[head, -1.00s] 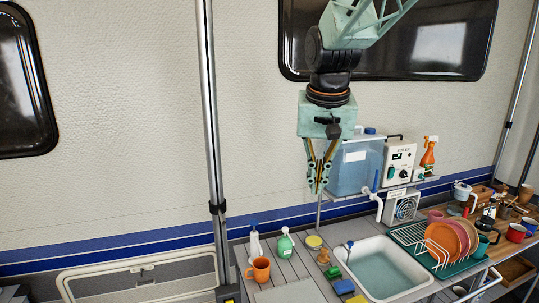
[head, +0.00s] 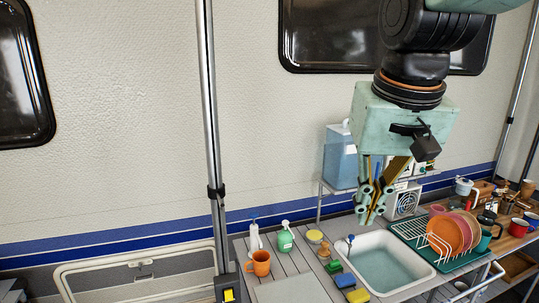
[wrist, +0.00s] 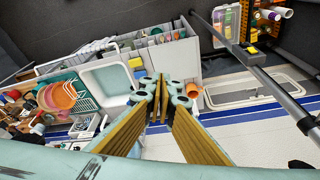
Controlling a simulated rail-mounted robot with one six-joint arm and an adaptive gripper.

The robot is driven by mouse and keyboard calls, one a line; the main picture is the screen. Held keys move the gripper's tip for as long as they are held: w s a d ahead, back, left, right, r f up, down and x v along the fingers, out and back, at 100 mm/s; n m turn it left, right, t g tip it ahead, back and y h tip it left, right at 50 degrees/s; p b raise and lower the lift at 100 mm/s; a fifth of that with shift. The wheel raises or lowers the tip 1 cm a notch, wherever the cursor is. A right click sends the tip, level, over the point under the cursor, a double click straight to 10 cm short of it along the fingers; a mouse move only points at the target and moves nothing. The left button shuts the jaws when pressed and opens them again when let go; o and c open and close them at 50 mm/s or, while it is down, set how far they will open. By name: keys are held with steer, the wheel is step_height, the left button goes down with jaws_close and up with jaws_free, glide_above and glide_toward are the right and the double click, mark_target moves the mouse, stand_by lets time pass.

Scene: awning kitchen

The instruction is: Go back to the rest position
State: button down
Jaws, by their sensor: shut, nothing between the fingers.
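My gripper (head: 371,215) hangs pointing down in the head view, in front of the back wall and above the far edge of the sink (head: 385,262). Its fingers are together with nothing between them. In the wrist view my gripper (wrist: 158,84) also shows closed and empty, with the counter and the sink (wrist: 110,82) beyond it. It covers part of the blue water tank (head: 341,158) and the boxes on the small shelf in the head view.
An orange mug (head: 261,263), a green soap bottle (head: 285,238) and sponges (head: 345,281) stand left of the sink. A dish rack (head: 440,240) with plates stands right of it. A vertical pole (head: 211,130) rises at the left. Open air surrounds my gripper.

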steer(key=s+d+f+b, duration=0.1)
steer(key=s+f, duration=0.3)
steer(key=s, duration=0.6)
steer(key=s+d+f+b, duration=0.2)
steer(key=s+f, duration=0.2)
steer(key=s, duration=0.6)
steer(key=shift+s+n+t+b, duration=0.2)
steer(key=shift+n+t+b, duration=0.1)
steer(key=shift+b, duration=0.05)
stand_by(0.8)
